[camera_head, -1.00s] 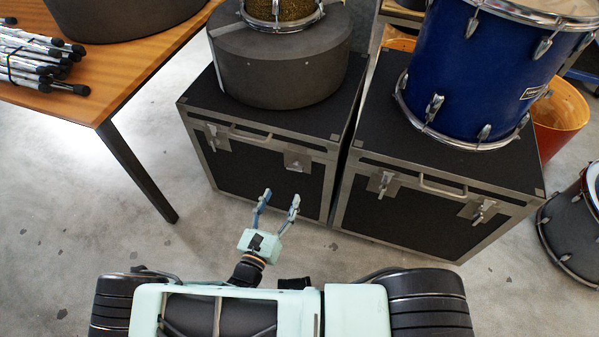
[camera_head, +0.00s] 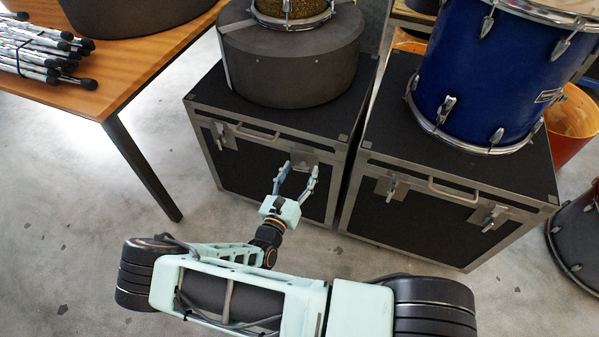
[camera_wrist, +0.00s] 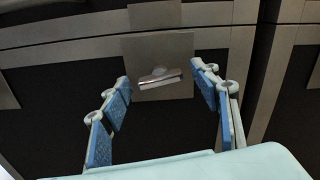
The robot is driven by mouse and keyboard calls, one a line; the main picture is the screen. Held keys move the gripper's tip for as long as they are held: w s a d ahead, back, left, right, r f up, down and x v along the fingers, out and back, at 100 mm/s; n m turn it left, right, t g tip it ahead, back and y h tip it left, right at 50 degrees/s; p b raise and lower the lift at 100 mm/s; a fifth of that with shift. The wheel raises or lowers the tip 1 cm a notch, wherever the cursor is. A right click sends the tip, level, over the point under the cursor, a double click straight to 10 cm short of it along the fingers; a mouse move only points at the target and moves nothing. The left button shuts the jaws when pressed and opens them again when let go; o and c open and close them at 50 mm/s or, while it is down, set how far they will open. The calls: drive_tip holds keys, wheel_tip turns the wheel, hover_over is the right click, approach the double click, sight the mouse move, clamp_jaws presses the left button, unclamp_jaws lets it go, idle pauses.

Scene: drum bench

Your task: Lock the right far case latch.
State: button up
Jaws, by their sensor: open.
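The left case (camera_head: 250,168) is black with metal edges, and its right latch (camera_head: 301,157) sits on a square plate at the upper right of its front. In the wrist view this latch (camera_wrist: 160,78) is a silver lever lying nearly level, slightly tilted, across the plate's lower half. My gripper (camera_head: 299,168) is open and empty in front of that latch. In the wrist view its blue-padded fingers (camera_wrist: 161,85) stand left and right of the lever, and I see no contact. In the head view the fingers partly cover the latch plate.
The left case's other latch (camera_head: 220,134) and a handle (camera_head: 257,134) are farther left. The right case (camera_head: 420,215) has two latches, one at its left (camera_head: 392,188), and carries a blue drum (camera_head: 480,80). A wooden table (camera_head: 120,75) stands left. Floor in front is clear.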

drive_tip(key=shift+c, duration=0.6)
drive_tip(key=c, duration=1)
drive_tip(key=shift+c, duration=0.2)
drive_tip(key=n, duration=0.3)
drive_tip(key=shift+p, duration=0.4)
drive_tip(key=shift+n, duration=6.1)
